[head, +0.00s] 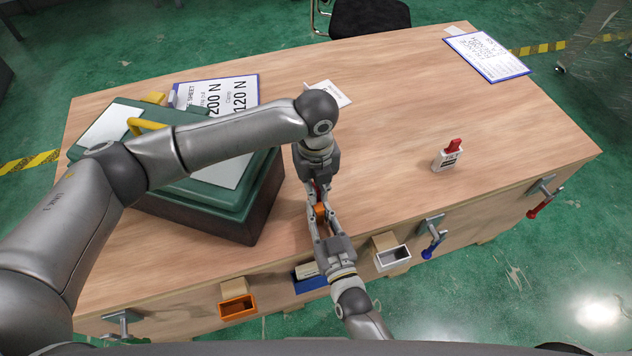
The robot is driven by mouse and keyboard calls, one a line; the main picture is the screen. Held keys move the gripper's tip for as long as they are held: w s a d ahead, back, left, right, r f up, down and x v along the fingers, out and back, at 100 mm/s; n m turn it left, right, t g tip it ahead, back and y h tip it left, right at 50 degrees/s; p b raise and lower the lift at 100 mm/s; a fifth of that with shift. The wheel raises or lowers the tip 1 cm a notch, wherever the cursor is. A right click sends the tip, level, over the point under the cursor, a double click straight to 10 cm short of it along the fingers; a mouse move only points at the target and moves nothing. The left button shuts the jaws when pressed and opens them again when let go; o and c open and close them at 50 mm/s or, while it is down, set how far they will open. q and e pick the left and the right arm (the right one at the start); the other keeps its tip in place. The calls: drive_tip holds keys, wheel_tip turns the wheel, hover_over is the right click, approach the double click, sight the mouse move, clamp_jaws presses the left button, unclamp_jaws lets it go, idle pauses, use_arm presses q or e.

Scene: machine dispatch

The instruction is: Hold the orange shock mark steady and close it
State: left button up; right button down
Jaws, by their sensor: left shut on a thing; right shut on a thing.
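The orange shock mark (320,212) is a small block near the front middle of the table, between my two grippers and mostly hidden by their fingers. A bit of red shows at its far end. My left gripper (317,188) reaches down from the far side and is shut on its far part. My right gripper (317,221) comes from the front edge and is shut on its near part. Whether the mark is open or closed cannot be made out.
A white mark with a red top (448,156) stands on the right. A green case (235,205) with a yellow handle fills the left. Orange (238,306), blue (310,283) and white (393,258) bins and clamps line the front edge.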

use_arm(q)
drive_tip(key=shift+f, duration=0.65)
idle(0.5)
drive_tip(key=o, duration=0.7)
drive_tip(key=shift+f, duration=0.1)
wheel_tip(320, 180, up, 12)
drive_tip(key=shift+r, duration=0.1)
use_arm(e)
drive_tip(key=c, duration=1.3)
unclamp_jaws()
drive_tip(key=shift+o, duration=0.2)
